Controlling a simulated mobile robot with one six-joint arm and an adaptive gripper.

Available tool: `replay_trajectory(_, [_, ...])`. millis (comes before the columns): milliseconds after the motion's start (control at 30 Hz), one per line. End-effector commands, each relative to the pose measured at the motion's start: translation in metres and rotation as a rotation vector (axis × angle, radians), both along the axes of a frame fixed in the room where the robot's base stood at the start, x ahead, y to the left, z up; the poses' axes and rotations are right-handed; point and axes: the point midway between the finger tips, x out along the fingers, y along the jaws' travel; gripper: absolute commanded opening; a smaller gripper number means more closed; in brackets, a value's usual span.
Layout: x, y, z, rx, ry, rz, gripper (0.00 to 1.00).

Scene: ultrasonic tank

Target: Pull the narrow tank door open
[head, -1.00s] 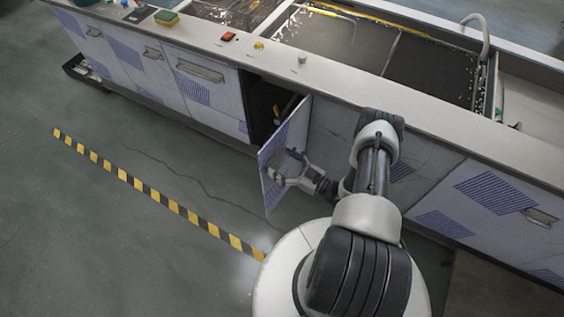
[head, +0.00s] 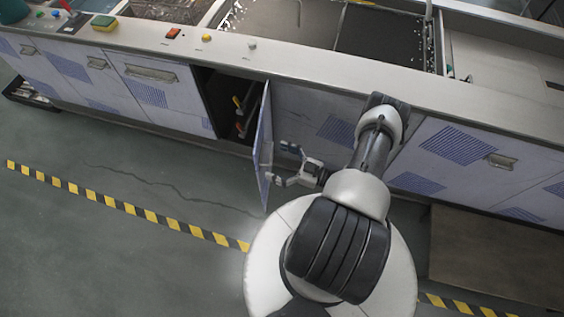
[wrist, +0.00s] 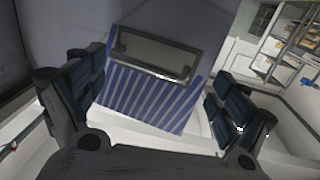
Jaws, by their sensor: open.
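The narrow tank door (head: 264,150) stands swung out from the cabinet front, nearly edge-on in the head view. Beside it, the dark cabinet opening (head: 218,95) is exposed. My gripper (head: 281,164) is open on the right of the door, at its outer face, with a small gap showing. In the wrist view, the door's blue-striped panel (wrist: 145,103) and its grey handle (wrist: 158,57) lie ahead, between the two spread fingers of my gripper (wrist: 155,85). The fingers do not visibly close on the handle. The handle is not distinguishable in the head view.
Red and yellow-handled fittings (head: 238,101) show inside the opening. The counter (head: 300,62) with sunken tanks runs above the cabinet. Another closed door (head: 150,82) is to the left. Clear floor with a yellow-black stripe (head: 130,208) lies in front.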

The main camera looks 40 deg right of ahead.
Motion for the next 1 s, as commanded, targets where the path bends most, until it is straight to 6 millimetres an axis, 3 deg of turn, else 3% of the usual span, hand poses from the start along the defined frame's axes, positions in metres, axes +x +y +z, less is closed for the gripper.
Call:
replay_trajectory(200, [-0.018, -0.009, 0.000, 0.000, 0.001, 0.001, 0.93])
replay_trajectory(467, [-0.020, -0.009, 0.000, 0.000, 0.001, 0.004, 0.93])
replay_trajectory(633, [-0.015, -0.019, -0.006, -0.020, 0.042, -0.031, 0.83])
replay_trajectory(767, [-0.005, -0.061, -0.029, -0.084, 0.209, -0.167, 0.75])
replay_trajectory(867, [-0.011, -0.115, -0.056, -0.127, 0.428, -0.342, 0.68])
replay_trajectory(967, [-0.041, -0.173, -0.082, -0.121, 0.697, -0.558, 0.61])
replay_trajectory(1000, [-0.059, -0.193, -0.088, -0.099, 0.806, -0.644, 0.59])
